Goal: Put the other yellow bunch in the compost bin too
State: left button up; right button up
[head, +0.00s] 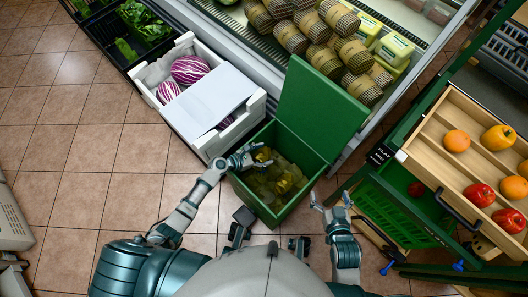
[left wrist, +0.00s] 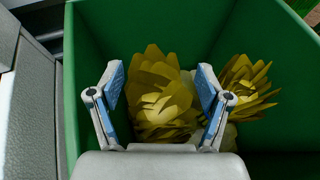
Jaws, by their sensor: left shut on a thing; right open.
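The green compost bin (head: 317,115) stands in front of me with its lid raised. My left gripper (head: 252,158) is over the bin's left side, its fingers shut on a yellow bunch (head: 264,154). In the left wrist view this yellow bunch (left wrist: 163,100) sits between the two blue-padded fingers (left wrist: 160,95), inside the bin's walls. A second yellow bunch (left wrist: 247,88) lies to its right in the bin, apart from the fingers. Yellowish leafy contents (head: 280,182) cover the bin's floor. My right gripper (head: 331,199) is open and empty, just outside the bin's right side.
A white crate (head: 213,145) with purple-striped vegetables (head: 189,69) and a pale board stands left of the bin. A refrigerated display (head: 270,57) is behind. A wooden fruit stand (head: 450,115) and green crate (head: 392,215) are at right. Tiled floor at left is clear.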

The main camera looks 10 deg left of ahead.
dwell(0.4)
pick_arm(q)
jog(key=o, duration=1.8)
jog(key=shift+f, duration=0.1)
jog(key=shift+c, duration=0.2)
jog(key=shift+a, duration=0.1)
jog(key=v, duration=1.2)
